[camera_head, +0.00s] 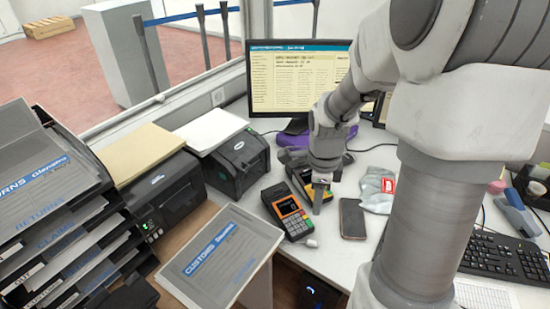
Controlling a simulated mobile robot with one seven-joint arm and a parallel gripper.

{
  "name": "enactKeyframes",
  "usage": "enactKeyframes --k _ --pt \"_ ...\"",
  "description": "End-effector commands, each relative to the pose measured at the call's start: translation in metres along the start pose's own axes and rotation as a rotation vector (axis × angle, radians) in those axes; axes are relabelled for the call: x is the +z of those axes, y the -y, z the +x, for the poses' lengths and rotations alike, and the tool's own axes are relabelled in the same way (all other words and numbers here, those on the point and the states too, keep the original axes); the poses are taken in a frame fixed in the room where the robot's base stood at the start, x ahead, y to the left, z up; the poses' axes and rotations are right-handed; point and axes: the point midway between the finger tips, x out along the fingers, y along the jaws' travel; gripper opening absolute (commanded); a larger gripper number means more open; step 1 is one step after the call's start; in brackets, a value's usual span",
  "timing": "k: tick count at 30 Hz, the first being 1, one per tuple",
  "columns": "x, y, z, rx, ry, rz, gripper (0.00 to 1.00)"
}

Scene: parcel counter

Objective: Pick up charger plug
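A small whitish object (311,243), which looks like the charger plug, lies on the white counter near its front edge, just below a card terminal. It is too small to make out prongs or a cable. My gripper (318,208) points down above the counter, a little above and right of the small object in the picture, and seems apart from it. Its fingers are seen nearly edge-on, so their gap is not clear. No held thing shows between them.
A card terminal (287,212) stands left of my gripper, another (303,181) behind it. A phone (352,219) lies to the right, near a crumpled grey bag (377,190). A customs tray (219,257) and black printers (240,163) crowd the left; a keyboard (506,257) lies right.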

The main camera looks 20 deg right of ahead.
Motion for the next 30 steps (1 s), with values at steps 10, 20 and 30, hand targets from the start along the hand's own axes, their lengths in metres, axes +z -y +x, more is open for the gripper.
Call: enactKeyframes --k 10,20,30 --pt "-0.005 0.001 0.041 0.031 0.003 0.110 0.35" --pt "-0.004 -0.001 0.109 0.030 0.004 0.107 0.35" --pt "-0.004 0.000 0.136 0.027 0.004 0.106 0.35"
